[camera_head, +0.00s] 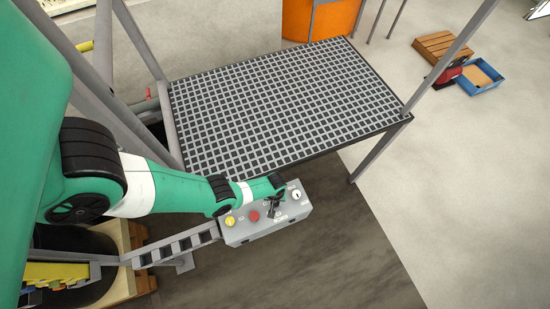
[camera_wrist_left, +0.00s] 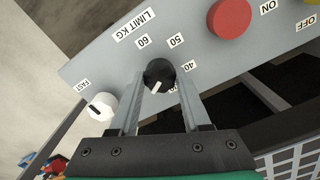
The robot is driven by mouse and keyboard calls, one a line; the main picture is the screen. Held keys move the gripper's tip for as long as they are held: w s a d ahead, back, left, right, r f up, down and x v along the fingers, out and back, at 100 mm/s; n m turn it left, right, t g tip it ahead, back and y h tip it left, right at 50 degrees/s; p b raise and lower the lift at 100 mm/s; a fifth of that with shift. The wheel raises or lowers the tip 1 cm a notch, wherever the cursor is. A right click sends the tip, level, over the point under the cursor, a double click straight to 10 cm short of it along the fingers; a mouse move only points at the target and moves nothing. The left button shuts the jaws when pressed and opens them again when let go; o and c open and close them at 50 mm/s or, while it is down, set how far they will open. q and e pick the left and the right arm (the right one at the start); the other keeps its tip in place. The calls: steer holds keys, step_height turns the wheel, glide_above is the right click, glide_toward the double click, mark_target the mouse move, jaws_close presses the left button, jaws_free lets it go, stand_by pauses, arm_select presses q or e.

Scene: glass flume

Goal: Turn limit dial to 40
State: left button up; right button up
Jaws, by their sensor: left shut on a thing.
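The limit dial (camera_wrist_left: 158,74) is a round black knob with a white mark on a grey control panel (camera_wrist_left: 95,70). The labels 60, 50 and 40 sit around it, and another label is partly hidden by a finger. The white mark points down and slightly left in the left wrist view, away from the 40 label (camera_wrist_left: 188,67). My left gripper (camera_wrist_left: 160,84) is shut on the dial, one finger on each side. In the head view my left gripper (camera_head: 273,207) is at the panel, and the dial is hard to make out there. My right gripper is not in view.
A red button (camera_wrist_left: 229,18) and a white selector knob (camera_wrist_left: 101,106) flank the dial. A yellow button (camera_head: 230,221) is at the panel's left end. A grated platform (camera_head: 280,100) lies behind the panel, with grey posts around it. A blue tray (camera_head: 480,78) is on the floor far right.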

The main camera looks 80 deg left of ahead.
arm_select(q)
jaws_close()
steer(key=m, duration=1.1)
steer(key=shift+m, duration=0.4)
stand_by(0.4)
steer(key=o, duration=1.1)
jaws_free()
